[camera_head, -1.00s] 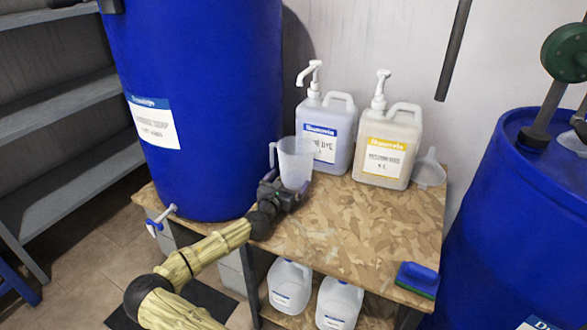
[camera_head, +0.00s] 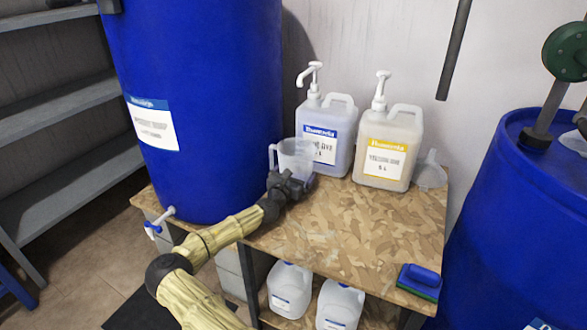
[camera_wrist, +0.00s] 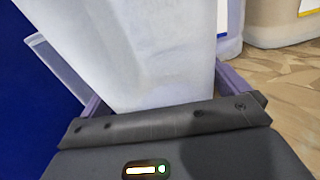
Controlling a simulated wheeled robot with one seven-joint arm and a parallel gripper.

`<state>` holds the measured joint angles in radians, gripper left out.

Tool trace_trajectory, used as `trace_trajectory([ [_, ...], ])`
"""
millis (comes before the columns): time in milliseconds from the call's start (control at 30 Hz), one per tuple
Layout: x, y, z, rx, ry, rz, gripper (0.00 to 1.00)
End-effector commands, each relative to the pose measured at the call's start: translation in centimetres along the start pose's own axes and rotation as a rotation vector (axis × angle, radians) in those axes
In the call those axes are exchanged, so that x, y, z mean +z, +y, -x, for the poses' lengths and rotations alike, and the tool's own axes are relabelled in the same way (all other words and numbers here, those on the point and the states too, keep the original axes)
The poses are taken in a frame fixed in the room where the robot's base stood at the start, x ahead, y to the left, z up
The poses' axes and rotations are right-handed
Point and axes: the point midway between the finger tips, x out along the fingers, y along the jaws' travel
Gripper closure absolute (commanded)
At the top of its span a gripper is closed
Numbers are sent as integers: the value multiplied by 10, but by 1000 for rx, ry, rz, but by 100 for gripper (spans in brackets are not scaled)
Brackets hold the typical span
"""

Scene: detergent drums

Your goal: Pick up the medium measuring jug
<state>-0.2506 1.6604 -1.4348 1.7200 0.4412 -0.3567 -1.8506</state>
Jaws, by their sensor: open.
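The measuring jug (camera_head: 294,156) is translucent white with a handle on its left side. It stands upright on the wooden bench top (camera_head: 340,235), in front of the blue-labelled pump bottle. My gripper (camera_head: 300,180) is low at the front of the jug. In the wrist view the jug (camera_wrist: 140,50) fills the space between the two purple fingers of my gripper (camera_wrist: 160,85), one on each side. The jaws are open around it. The jug's handle (camera_wrist: 55,65) shows at the left. The fingertips are hidden behind the jug, and I cannot tell whether either finger touches it.
A large blue drum (camera_head: 200,80) stands close at the left. Two pump bottles, blue-labelled (camera_head: 328,115) and yellow-labelled (camera_head: 388,145), stand behind, with a funnel (camera_head: 430,172) beside them. A blue and green sponge (camera_head: 419,281) lies at the front right corner. The bench middle is clear.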

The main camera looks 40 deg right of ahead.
Motion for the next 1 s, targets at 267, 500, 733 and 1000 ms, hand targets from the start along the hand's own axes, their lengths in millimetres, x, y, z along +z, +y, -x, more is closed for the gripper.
trace_trajectory([
  [267, 0, 0, 0, 0, 0, 0, 0],
  [500, 0, 0, 1, 0, 0, 0, 22],
  [733, 0, 0, 1, 0, 0, 0, 37],
  [1000, 4, 1, 1, 0, -1, -1, 37],
])
